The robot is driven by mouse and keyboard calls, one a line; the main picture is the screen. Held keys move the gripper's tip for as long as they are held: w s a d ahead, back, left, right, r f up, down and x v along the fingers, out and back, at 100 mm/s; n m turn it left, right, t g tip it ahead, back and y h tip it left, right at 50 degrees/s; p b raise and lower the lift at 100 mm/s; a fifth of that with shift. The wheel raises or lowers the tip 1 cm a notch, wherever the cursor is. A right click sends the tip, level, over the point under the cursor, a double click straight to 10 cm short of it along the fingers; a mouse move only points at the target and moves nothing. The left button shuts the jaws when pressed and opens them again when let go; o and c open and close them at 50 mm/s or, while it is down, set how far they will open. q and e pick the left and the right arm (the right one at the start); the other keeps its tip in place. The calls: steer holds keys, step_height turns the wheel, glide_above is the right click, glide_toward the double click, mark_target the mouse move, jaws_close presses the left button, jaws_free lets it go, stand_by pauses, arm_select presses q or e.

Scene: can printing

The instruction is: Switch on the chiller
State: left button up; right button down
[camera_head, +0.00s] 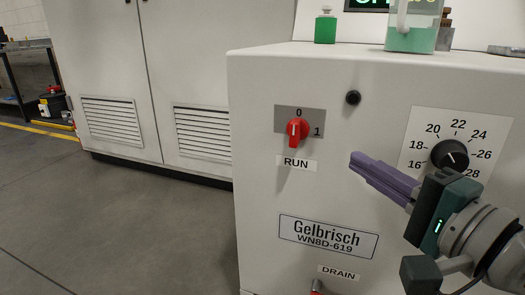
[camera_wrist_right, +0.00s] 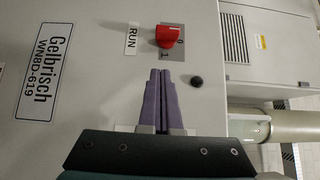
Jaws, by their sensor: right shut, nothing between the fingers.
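The chiller (camera_head: 260,190) is a pale cabinet with a "Gelbrisch WN8D-619" label. Its red RUN switch (camera_head: 297,130) sits on a grey plate marked 0 and 1, and its handle stands upright, toward the 0. In the right wrist view the red switch (camera_wrist_right: 168,36) is just beyond the fingertips. My right gripper (camera_head: 355,164) has purple fingers, shut and empty, to the right of and a little below the switch, apart from it. The closed fingers also show in the right wrist view (camera_wrist_right: 160,72). My left gripper is in neither view.
A black dial (camera_head: 450,155) with a temperature scale is behind my right gripper. A black knob (camera_head: 353,97) is right of the switch. Bottles (camera_head: 326,27) stand on top. The floor (camera_head: 130,220) at left is clear.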

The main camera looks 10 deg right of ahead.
mark_target(300, 139)
steer(key=w, duration=0.1)
steer(key=w+a, duration=0.1)
steer(key=w, duration=0.1)
steer(key=w+b, duration=0.1)
steer(key=w, duration=0.1)
steer(key=shift+w+a, duration=0.15)
steer(key=shift+a, duration=0.1)
steer(key=shift+w+a, duration=0.55)
steer(key=shift+a, duration=0.35)
steer(key=shift+w+a, duration=0.25)
steer(key=shift+a, duration=0.25)
